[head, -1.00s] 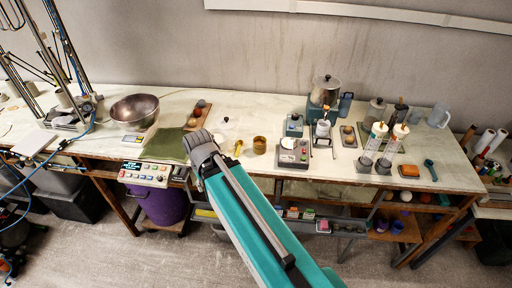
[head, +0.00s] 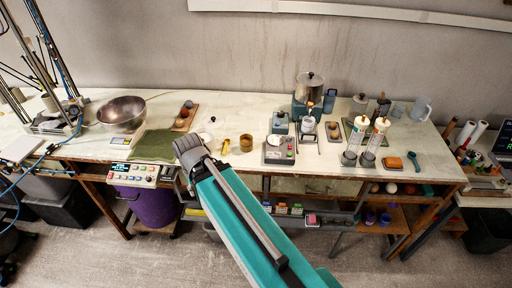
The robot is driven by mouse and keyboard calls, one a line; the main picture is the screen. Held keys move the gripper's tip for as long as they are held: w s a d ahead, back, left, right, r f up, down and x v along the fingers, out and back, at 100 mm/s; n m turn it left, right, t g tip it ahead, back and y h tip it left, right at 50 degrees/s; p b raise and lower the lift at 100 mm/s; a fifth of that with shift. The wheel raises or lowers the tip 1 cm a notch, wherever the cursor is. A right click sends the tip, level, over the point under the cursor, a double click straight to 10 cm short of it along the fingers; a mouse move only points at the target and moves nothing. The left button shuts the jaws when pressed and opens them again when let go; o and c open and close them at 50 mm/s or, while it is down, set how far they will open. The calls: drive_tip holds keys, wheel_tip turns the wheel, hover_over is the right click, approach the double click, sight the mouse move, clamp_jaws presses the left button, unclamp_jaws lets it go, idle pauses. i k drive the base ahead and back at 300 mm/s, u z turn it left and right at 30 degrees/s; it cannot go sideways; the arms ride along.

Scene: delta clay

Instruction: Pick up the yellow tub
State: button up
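A small mustard-yellow tub (head: 246,144) stands upright on the pale worktop, near its front edge and right of my arm's grey joint. A small bright yellow item (head: 226,146) lies just left of it, too small to make out. My teal arm rises from the bottom of the head view to that grey joint, which is in front of the worktop edge. My gripper cannot be made out, and nothing is seen touching the tub.
A grey device (head: 279,150) stands close right of the tub. A green cloth (head: 153,145) and metal bowl (head: 121,112) are to the left. Two tall dispensers (head: 377,137) stand farther right. The worktop behind the tub (head: 236,112) is mostly clear.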

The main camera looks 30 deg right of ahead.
sight(245, 140)
drive_tip(key=k, duration=1.6)
drive_tip(key=z, duration=1.15)
drive_tip(key=i, duration=1.05)
